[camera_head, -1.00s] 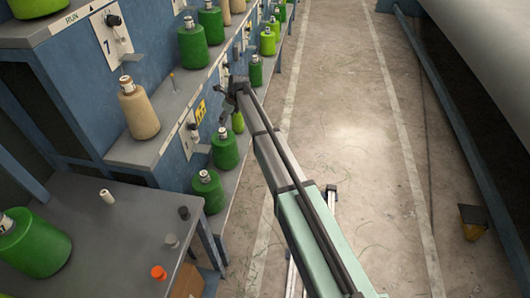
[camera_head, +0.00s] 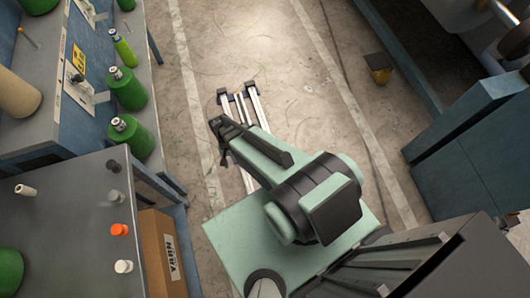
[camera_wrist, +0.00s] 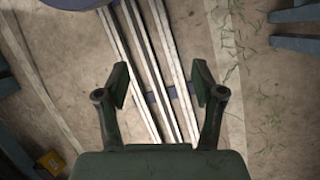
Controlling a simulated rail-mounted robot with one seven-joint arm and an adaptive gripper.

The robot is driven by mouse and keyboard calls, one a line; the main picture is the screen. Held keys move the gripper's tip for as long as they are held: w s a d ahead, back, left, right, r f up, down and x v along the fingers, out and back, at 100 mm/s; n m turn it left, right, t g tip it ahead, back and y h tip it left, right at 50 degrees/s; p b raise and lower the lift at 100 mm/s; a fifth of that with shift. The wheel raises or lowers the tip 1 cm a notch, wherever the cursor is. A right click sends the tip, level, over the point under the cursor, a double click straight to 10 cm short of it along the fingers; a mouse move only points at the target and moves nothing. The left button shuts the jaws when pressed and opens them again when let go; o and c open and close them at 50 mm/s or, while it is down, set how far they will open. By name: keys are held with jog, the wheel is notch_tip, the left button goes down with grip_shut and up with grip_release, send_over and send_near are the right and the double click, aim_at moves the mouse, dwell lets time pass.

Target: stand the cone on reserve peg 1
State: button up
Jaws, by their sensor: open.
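My gripper (camera_head: 222,135) is open and empty above the concrete floor, right of the machine; in the wrist view the gap between its fingers (camera_wrist: 160,84) shows only floor and rails. A large beige cone (camera_head: 18,95) stands on the machine's upper ledge at the left edge. Green cones (camera_head: 127,88) (camera_head: 131,136) and a slimmer green one (camera_head: 124,50) stand along the lower ledge. Another green cone (camera_head: 8,272) is partly cut off on the grey table. Which post is reserve peg 1 cannot be told; no label is readable.
Open floor lies between the machine and the blue cabinet (camera_head: 465,150).

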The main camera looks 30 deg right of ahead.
jog(key=s+d+r+n+g, duration=0.1)
jog(key=s+n, duration=0.2)
jog(key=s, duration=0.6)
jog(key=s+d+r+n+g, duration=0.1)
jog(key=s+d+n, duration=0.1)
jog(key=s, duration=0.8)
jog(key=shift+n+g+h, duration=0.3)
jog(key=shift+n, duration=0.6)
